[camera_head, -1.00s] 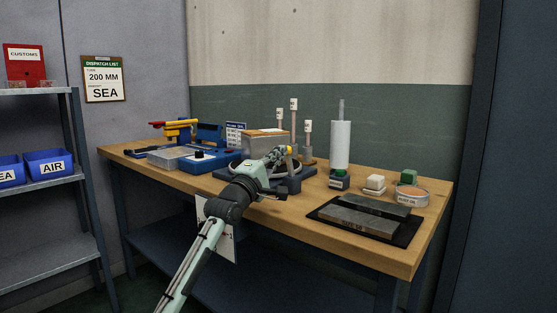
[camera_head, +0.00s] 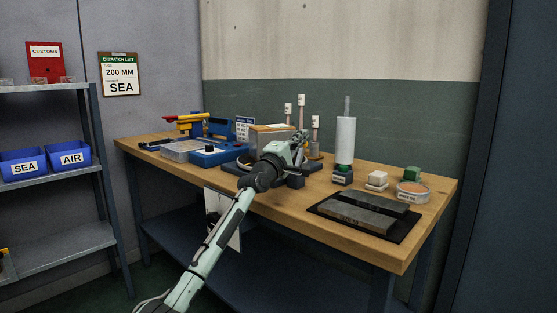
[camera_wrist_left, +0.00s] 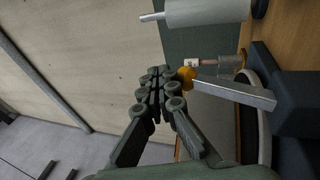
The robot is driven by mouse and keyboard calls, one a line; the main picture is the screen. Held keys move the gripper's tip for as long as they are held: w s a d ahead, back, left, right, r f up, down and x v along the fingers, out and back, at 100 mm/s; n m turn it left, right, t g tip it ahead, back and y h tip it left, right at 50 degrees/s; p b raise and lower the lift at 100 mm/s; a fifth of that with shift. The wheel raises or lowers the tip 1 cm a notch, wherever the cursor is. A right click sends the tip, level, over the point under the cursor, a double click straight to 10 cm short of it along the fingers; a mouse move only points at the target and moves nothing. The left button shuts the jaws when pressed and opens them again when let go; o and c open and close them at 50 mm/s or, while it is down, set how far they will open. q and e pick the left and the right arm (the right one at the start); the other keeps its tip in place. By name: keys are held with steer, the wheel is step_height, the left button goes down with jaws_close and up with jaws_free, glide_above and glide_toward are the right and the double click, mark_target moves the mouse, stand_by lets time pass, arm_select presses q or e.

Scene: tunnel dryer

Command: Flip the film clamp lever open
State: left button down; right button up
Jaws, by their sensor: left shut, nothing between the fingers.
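The film clamp lever (camera_wrist_left: 235,93) shows in the left wrist view as a pale grey bar with an orange knob (camera_wrist_left: 186,77) at its end. It runs out from a dark block at the right of that view. In the head view my arm largely hides the clamp, on a dark base on the bench. My left gripper (camera_head: 303,137) is over this base. In the left wrist view my left gripper (camera_wrist_left: 160,76) is shut and empty, its fingertips just beside the orange knob; I cannot tell whether they touch it. My right gripper is out of view.
On the wooden bench (camera_head: 290,203), a white roll (camera_head: 345,140) stands upright right of the gripper. A dark plate (camera_head: 359,213) lies at the front right. A blue and yellow device (camera_head: 204,127) stands at the left. A shelf with blue bins (camera_head: 70,155) is further left.

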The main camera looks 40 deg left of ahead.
arm_select(q)
steer(key=shift+w, duration=0.3)
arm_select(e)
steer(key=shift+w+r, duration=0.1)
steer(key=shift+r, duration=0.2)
arm_select(q)
steer(key=shift+s+d+f, duration=0.1)
steer(key=shift+f, duration=0.05)
steer(key=a+v, duration=0.1)
steer(key=v, duration=1)
steer(key=shift+s+d, duration=0.4)
steer(key=shift+d, duration=0.1)
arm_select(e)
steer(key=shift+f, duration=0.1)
